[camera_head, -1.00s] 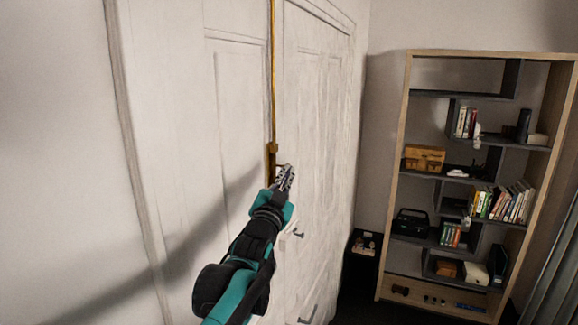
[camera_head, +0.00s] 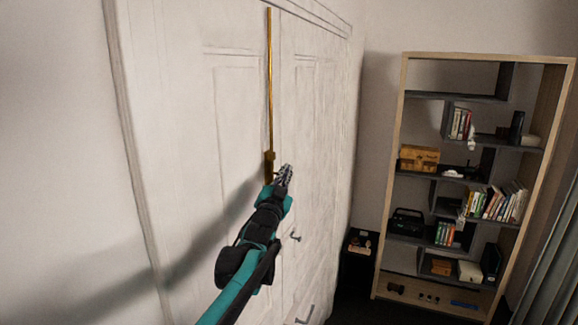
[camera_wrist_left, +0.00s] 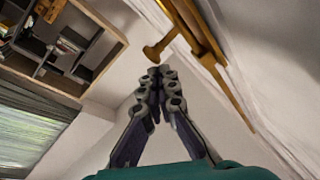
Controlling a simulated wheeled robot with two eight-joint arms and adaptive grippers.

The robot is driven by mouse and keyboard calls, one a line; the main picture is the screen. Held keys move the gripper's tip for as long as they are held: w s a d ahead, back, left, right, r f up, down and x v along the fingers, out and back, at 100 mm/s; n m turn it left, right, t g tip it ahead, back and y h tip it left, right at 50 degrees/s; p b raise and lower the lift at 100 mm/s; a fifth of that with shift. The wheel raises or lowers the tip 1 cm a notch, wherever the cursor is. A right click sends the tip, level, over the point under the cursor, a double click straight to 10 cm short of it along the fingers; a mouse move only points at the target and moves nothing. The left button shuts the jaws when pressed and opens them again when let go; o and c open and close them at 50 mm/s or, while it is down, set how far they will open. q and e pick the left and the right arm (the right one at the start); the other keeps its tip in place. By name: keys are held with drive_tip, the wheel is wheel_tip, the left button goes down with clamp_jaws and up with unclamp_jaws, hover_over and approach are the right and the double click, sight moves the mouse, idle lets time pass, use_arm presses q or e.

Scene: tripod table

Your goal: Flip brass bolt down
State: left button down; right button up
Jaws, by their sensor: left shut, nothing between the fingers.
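The brass bolt (camera_head: 270,95) is a long vertical rod on the white double door, with a thicker knob and bracket at its lower end. In the left wrist view the brass bolt (camera_wrist_left: 190,22) crosses the top, with its round-ended knob (camera_wrist_left: 154,52) sticking out just above my fingertips. My left gripper (camera_head: 286,172) is just right of the bolt's lower end. It also shows in the left wrist view (camera_wrist_left: 155,75), fingertips together and empty, close below the knob. I cannot tell whether they touch it. My right gripper is not in view.
The white door (camera_head: 232,120) has small dark handles (camera_head: 295,238) lower down. A wooden bookshelf (camera_head: 404,100) with books and boxes stands at the right. A small dark stand (camera_head: 358,268) is between door and shelf.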

use_arm(q)
drive_tip(key=shift+w+f, duration=0.15)
drive_tip(key=shift+w, duration=0.05)
drive_tip(key=shift+d, duration=0.1)
wheel_tip(320, 180, down, 4)
drive_tip(key=b, duration=0.3)
drive_tip(key=shift+s+f, duration=0.15)
drive_tip(key=shift+f, duration=0.1)
